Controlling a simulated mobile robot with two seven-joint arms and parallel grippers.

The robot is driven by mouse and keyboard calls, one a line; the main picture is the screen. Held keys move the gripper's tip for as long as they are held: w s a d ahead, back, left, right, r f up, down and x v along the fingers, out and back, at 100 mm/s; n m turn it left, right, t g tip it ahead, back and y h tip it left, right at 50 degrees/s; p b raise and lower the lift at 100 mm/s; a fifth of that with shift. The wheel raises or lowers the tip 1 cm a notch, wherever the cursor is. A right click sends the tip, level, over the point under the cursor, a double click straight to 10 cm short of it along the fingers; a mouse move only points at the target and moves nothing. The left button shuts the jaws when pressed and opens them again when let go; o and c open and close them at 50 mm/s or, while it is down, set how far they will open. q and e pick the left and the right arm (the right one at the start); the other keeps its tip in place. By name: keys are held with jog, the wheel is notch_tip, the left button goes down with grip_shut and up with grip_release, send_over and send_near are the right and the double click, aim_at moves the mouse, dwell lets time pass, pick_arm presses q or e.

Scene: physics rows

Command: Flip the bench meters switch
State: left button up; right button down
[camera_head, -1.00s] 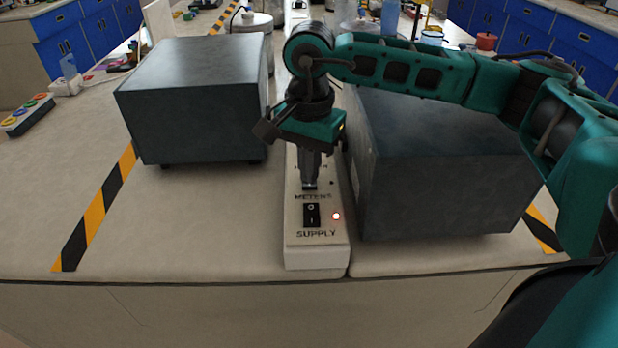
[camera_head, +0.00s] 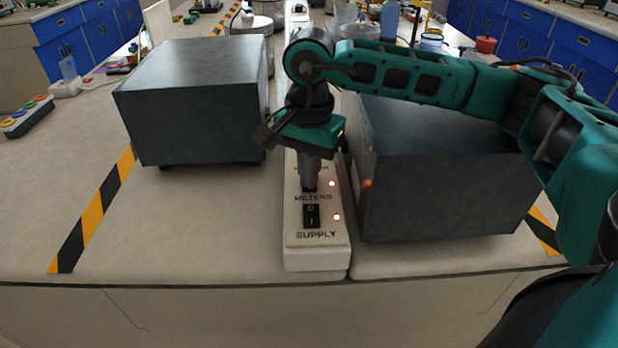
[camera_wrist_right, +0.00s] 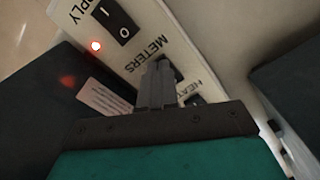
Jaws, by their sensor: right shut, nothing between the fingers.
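The white switch strip (camera_head: 318,258) runs between two dark boxes, with SUPPLY and METERS labels. The METERS switch (camera_wrist_right: 172,72) is mostly covered by my right gripper (camera_head: 309,186) in the head view. In the right wrist view the closed fingertips (camera_wrist_right: 157,72) are at this switch, touching or very close. My right gripper is shut and empty, pointing down. My left gripper is out of view.
A dark box (camera_head: 195,100) stands left of the strip. Another dark box (camera_head: 450,180) stands close on its right, under my right arm. A further switch (camera_wrist_right: 194,100) with a partly hidden label lies beyond METERS. The bench front left of the strip is clear.

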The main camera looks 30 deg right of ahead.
jog(key=shift+r+p, duration=0.85)
jog(key=shift+r, duration=0.4)
jog(key=shift+r+p, duration=1.35)
jog(key=shift+r, duration=0.85)
jog(key=shift+f, duration=0.1)
